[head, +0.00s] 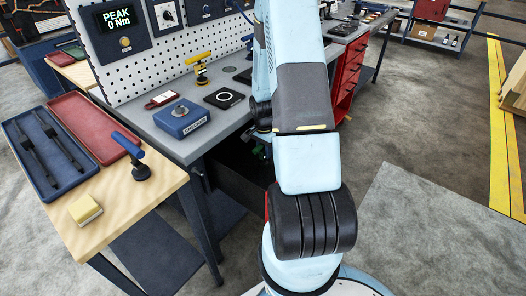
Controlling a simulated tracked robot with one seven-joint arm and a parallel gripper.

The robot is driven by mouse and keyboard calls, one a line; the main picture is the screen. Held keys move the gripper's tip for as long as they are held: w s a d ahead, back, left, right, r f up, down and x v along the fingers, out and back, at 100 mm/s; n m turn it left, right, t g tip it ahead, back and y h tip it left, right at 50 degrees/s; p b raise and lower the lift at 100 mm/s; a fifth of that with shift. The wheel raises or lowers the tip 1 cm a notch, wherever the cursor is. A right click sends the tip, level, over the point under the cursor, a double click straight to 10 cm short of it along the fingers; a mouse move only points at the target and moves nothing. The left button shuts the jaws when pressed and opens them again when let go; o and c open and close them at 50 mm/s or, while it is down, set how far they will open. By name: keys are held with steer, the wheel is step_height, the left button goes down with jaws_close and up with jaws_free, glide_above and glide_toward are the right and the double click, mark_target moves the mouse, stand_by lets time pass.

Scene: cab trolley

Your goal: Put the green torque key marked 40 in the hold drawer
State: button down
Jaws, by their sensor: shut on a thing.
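A small green part (262,150), most likely the green torque key, shows just left of my arm, below the bench's front edge. My gripper (262,137) is mostly hidden behind my arm; what shows of it is dark and at the green part, and it is shut on it. The 40 mark cannot be read. A dark, box-like shape (232,178) lies under the bench, below the green part; I cannot tell if it is the hold drawer. A red drawer unit (350,75) stands behind my arm, its labels unreadable.
A blue-handled key (140,170) stands on the wooden table by a blue tray (75,182), a red tray (100,152) and a yellow block (85,209). The grey bench holds a blue checker box (182,128) and a yellow key (201,78).

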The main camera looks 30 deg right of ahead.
steer(key=c, duration=0.8)
jaws_free()
steer(key=shift+r, duration=0.1)
step_height(320, 180, up, 11)
steer(key=shift+w+r, duration=0.1)
steer(key=shift+r, duration=0.1)
steer(key=shift+a+r, duration=0.15)
steer(key=shift+r, duration=0.4)
steer(key=s+a+r+n+t, duration=0.1)
steer(key=s+a+r+n, duration=0.3)
steer(key=r, duration=0.5)
steer(key=s+a+r+n+t, duration=0.25)
steer(key=a+r, duration=0.25)
steer(key=r, duration=0.4)
steer(key=s+a+r+n+t, duration=0.1)
steer(key=s+a+r+n, duration=0.3)
steer(key=r, duration=0.5)
steer(key=shift+s+a+r+n+t, duration=0.2)
steer(key=shift+s+a+r+n, duration=0.55)
steer(key=shift+s, duration=0.85)
steer(key=shift+s+a+r+n+t, duration=0.35)
steer(key=shift+s+a+r, duration=0.6)
steer(key=shift+s, duration=0.7)
steer(key=shift+s+a+r+n+t, duration=0.1)
steer(key=shift+s+a+r+n, duration=0.7)
steer(key=shift+s, duration=0.8)
